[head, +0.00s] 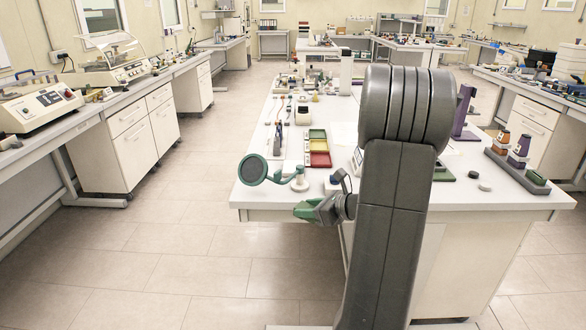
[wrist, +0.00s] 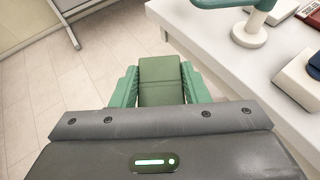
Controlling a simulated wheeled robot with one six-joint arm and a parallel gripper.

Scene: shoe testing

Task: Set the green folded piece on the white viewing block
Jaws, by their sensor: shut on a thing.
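My gripper (head: 318,210) has green jaws and is out in front of the white bench's near edge, over the floor. In the wrist view my gripper (wrist: 160,90) is shut on the green folded piece (wrist: 160,78), a dull olive-green flat shape between the two jaws. In the head view the piece is hard to tell from the jaws. A white block (wrist: 296,84) sits near the bench edge, right of the gripper and apart from it, with something dark blue at its right. I cannot tell for sure that it is the viewing block.
A green-rimmed magnifier (head: 252,169) on a white round base (head: 300,184) stands at the bench's near-left corner, close to the gripper. Yellow and red trays (head: 319,146) lie behind it. My arm hides part of the bench (head: 262,194). The floor at left is clear.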

